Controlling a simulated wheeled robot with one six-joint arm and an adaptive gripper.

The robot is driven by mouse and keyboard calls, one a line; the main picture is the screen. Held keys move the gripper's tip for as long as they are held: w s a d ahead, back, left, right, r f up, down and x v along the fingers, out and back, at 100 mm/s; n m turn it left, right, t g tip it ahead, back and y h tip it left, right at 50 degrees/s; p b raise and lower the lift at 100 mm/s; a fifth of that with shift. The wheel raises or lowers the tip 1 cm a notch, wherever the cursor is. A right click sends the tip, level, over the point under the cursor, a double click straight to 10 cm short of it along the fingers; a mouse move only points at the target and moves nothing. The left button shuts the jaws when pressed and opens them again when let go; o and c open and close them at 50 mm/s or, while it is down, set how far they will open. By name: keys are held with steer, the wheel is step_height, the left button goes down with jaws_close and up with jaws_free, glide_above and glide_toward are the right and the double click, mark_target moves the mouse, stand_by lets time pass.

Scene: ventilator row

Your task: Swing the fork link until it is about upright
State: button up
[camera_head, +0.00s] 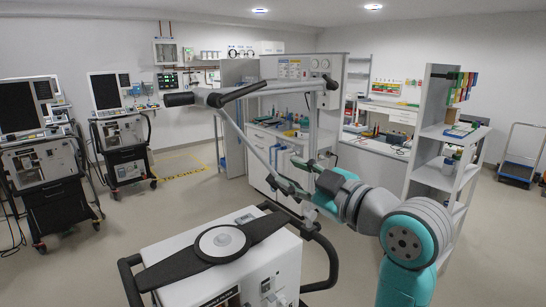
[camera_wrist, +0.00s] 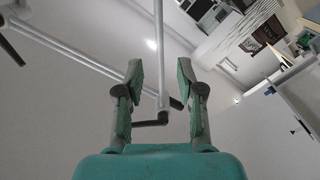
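A pale grey jointed arm stands over the white cart in the head view, with a black-ended bar across its top. A slanting grey link (camera_head: 244,138) runs from this bar down toward my gripper (camera_head: 304,176); I cannot tell for sure which link is the fork link. In the wrist view a slim pale rod (camera_wrist: 160,60) with a black crosspiece (camera_wrist: 150,123) at its lower end shows between the two fingers of my gripper (camera_wrist: 160,72). The fingers stand apart, with gaps visible on both sides of the rod. Whether the rod lies in depth between the fingertips is unclear.
The white cart (camera_head: 215,262) with black handles stands at the front. Two ventilators (camera_head: 40,150) (camera_head: 120,130) stand at the left. A grey shelf unit (camera_head: 428,170) is close to my arm on the right. The floor between the left ventilators and the cart is clear.

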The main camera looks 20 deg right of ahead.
mark_target(263, 159)
steer(key=x, duration=1)
steer(key=shift+w+a, duration=0.1)
steer(key=shift+w, duration=0.25)
steer(key=shift+c, duration=0.2)
jaws_close()
